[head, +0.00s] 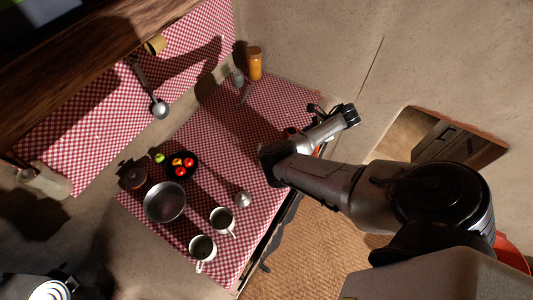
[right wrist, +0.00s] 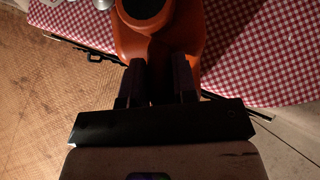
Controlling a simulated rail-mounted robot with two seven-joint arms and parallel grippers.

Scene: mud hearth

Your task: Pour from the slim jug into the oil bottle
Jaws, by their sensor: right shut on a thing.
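My right gripper (right wrist: 160,72) is shut on an orange vessel (right wrist: 188,32), seen in the right wrist view with a round dark opening at the top edge; I take it to be the slim jug. In the head view my right forearm hides most of it. A tall orange-amber container (head: 255,64) stands at the far corner of the checked counter, apart from the gripper. A small greyish bottle-like thing (head: 237,78) stands beside it. I cannot tell for sure which is the oil bottle. My left gripper is not in view.
The red-checked cloth (head: 215,130) covers the counter. The cloth's middle is clear.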

